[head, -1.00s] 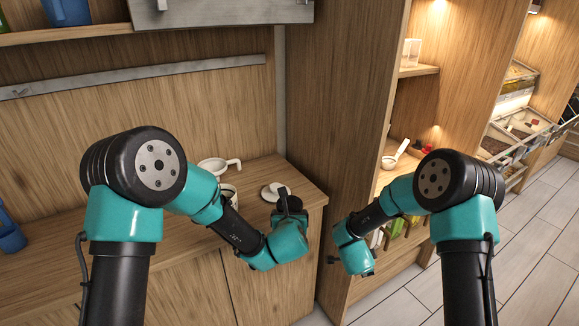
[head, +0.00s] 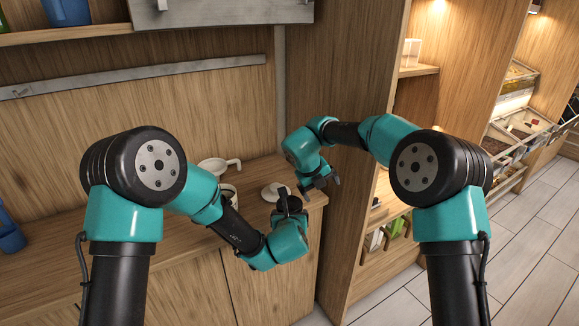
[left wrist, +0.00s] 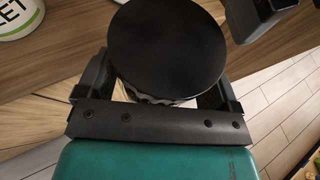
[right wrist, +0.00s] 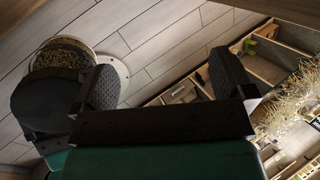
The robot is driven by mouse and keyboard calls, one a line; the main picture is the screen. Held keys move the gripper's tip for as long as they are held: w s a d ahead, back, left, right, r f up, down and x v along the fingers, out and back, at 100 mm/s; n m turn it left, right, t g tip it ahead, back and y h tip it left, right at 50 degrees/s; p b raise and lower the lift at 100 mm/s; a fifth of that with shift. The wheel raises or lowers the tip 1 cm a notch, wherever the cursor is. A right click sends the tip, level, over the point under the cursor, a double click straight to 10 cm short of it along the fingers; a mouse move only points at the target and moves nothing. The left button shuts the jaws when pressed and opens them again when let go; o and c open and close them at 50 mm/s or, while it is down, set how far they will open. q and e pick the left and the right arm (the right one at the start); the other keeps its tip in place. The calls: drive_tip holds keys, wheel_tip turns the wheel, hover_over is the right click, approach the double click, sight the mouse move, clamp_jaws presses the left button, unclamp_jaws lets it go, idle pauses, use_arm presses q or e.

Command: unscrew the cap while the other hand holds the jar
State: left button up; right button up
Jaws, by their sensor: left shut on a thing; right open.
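The jar is mostly hidden under its flat round black cap (left wrist: 167,45) in the left wrist view; the cap also shows small and dark in the head view (head: 292,203). My left gripper (head: 288,210) is shut on the jar, with one finger on either side below the cap. My right gripper (head: 325,187) is open and empty, above and to the right of the jar in the head view. In the right wrist view its fingers (right wrist: 168,82) stand apart with nothing between them. A dark round shape, possibly the cap, shows left of them.
A white saucer (head: 271,191), a white mug (head: 229,191) and a white handled vessel (head: 213,165) stand on the wooden counter (head: 180,232). A tall wooden panel (head: 345,90) rises behind my right gripper. A lit shelf unit stands to its right.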

sight(290, 200)
drive_tip(key=s+a+r+m+g+y, duration=0.2)
drive_tip(key=a+r+m+y, duration=0.1)
drive_tip(key=a+r, duration=0.6)
drive_tip(key=shift+s+a+r+m+g+y, duration=0.15)
drive_tip(key=shift+s+a+m+g+y, duration=0.2)
drive_tip(key=shift+y, duration=0.35)
wheel_tip(290, 200, down, 12)
drive_tip(key=shift+c, duration=0.2)
drive_tip(key=c, duration=0.7)
drive_tip(key=o, duration=0.7)
drive_tip(key=shift+o, duration=0.2)
